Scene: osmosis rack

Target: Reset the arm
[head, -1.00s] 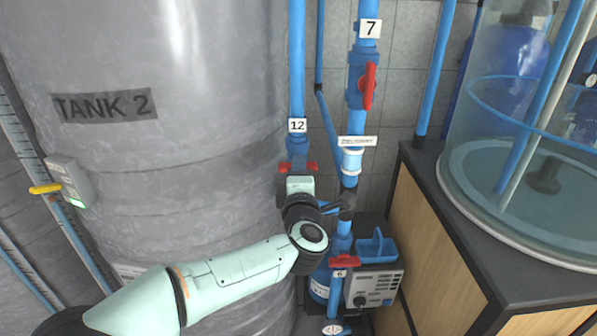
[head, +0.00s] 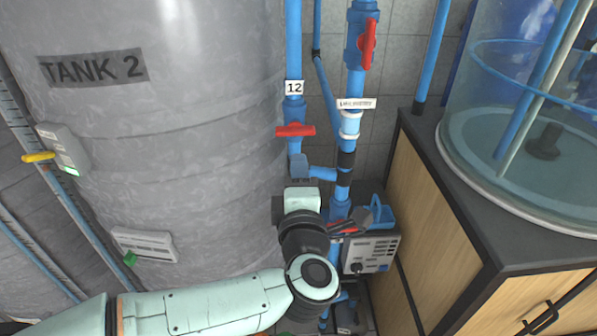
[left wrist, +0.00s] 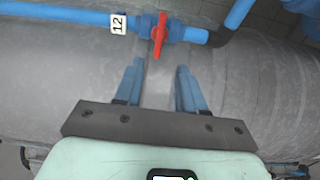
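My left gripper (left wrist: 160,72) shows in the left wrist view with two blue fingers spread apart and nothing between them. In the head view its pale green and black wrist is at lower centre, and the gripper (head: 299,166) is just below the valve marked 12. That valve's red handle (head: 295,130) lies crosswise to its blue pipe. In the left wrist view the handle (left wrist: 159,35) is beyond the fingertips, apart from them. My right gripper is not in view.
A large grey tank (head: 170,190) labelled TANK 2 stands at left, close to my left arm. Blue pipes run behind the wrist. A grey box device (head: 370,253) sits low, beside a wooden cabinet (head: 430,225) with a clear round tank (head: 520,150) on it.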

